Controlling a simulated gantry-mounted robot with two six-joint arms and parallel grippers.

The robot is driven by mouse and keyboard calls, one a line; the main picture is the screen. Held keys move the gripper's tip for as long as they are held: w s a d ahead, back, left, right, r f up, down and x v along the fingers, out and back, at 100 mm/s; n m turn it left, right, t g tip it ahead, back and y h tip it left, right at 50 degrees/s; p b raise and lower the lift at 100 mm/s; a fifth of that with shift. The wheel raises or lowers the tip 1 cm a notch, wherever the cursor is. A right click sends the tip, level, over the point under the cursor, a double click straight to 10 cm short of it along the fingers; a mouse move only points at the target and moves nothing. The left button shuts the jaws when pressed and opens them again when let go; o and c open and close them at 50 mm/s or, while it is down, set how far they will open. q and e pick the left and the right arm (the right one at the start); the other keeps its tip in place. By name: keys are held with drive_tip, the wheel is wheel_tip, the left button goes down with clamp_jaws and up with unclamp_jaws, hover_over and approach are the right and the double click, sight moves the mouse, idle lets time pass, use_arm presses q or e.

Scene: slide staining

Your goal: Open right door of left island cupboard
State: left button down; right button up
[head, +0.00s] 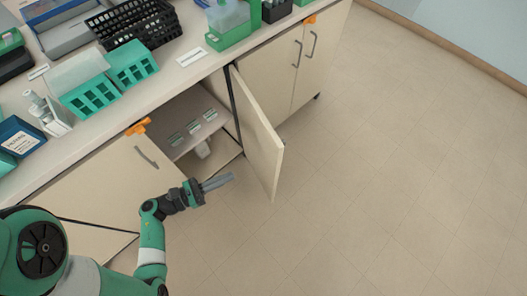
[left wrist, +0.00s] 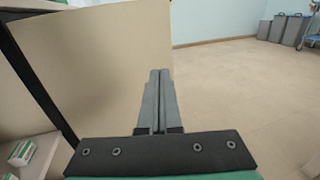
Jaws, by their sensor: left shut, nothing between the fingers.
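The right door (head: 256,130) of the left island cupboard stands open, swung well out from the cabinet front. Its broad face also fills the middle of the left wrist view (left wrist: 90,60). The left door (head: 125,180) of that cupboard is closed, with a grey bar handle (head: 146,157). My left gripper (head: 231,177) is shut and empty, just left of the open door, in front of the opening. Its closed fingers also show in the left wrist view (left wrist: 160,80), pointing toward the door's free edge. I cannot tell whether they touch the door. My right gripper is not in view.
Shelves inside the open cupboard hold small green-and-white boxes (head: 193,127). The countertop carries green racks (head: 131,65), a black basket (head: 135,20) and a blue box (head: 20,137). Another closed cupboard (head: 290,60) stands beyond the open door. The floor (head: 400,170) to the right is clear.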

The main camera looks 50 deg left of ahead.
sight(273, 156)
use_arm(q)
drive_tip(key=w+b, duration=0.1)
drive_tip(key=w, duration=0.3)
drive_tip(key=w+d+b, duration=0.1)
drive_tip(key=w, duration=0.4)
drive_tip(key=w+d+b, duration=0.1)
drive_tip(key=w, duration=0.3)
drive_tip(key=shift+w+d, duration=0.15)
drive_tip(key=shift+w, duration=0.1)
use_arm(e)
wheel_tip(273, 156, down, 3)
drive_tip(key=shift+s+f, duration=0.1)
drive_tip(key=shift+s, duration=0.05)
